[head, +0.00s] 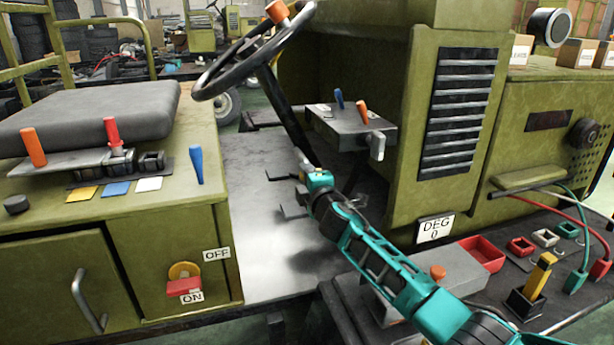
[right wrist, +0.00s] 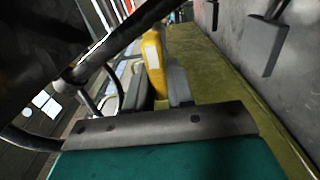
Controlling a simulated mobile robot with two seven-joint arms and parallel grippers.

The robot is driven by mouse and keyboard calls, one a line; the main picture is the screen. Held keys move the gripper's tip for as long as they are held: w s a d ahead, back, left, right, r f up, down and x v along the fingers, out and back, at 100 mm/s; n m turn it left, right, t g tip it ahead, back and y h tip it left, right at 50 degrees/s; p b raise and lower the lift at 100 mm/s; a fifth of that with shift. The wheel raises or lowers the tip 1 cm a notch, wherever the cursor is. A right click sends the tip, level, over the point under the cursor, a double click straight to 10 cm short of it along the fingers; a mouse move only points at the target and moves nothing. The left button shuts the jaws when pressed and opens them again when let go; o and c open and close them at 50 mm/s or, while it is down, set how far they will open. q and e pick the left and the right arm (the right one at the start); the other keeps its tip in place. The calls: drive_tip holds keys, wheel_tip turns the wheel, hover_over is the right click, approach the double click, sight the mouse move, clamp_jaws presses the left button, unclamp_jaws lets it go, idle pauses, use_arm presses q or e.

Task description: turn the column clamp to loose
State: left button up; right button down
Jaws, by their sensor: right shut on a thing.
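The dark steering column (head: 286,115) slants down from the steering wheel (head: 255,50) to the floor plate in the head view. My right gripper (head: 303,160) is at the lower part of this column, its arm reaching in from the lower right. In the right wrist view, its two grey fingers (right wrist: 158,85) are shut on a yellow lever (right wrist: 153,55) with a pale patch, beside a dark bar (right wrist: 125,40). The lever looks like the column clamp's handle, but its mounting and setting are hidden. My left gripper is not in view.
A pedal (head: 293,211) stands near the gripper. A grey lever box (head: 350,128) with blue and orange levers is to the right of the column. The seat (head: 90,108) and its green console are at left. The floor plate (head: 255,240) has bare room.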

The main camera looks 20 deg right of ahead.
drive_tip(key=c, duration=1.1)
unclamp_jaws()
drive_tip(key=shift+s, duration=0.45)
drive_tip(key=shift+s+d+p, duration=0.15)
drive_tip(key=shift+s+p, duration=0.3)
drive_tip(key=shift+s, duration=2.6)
drive_tip(key=shift+s+d+p, duration=0.1)
drive_tip(key=shift+s+p, duration=0.35)
drive_tip(key=shift+s, duration=2.55)
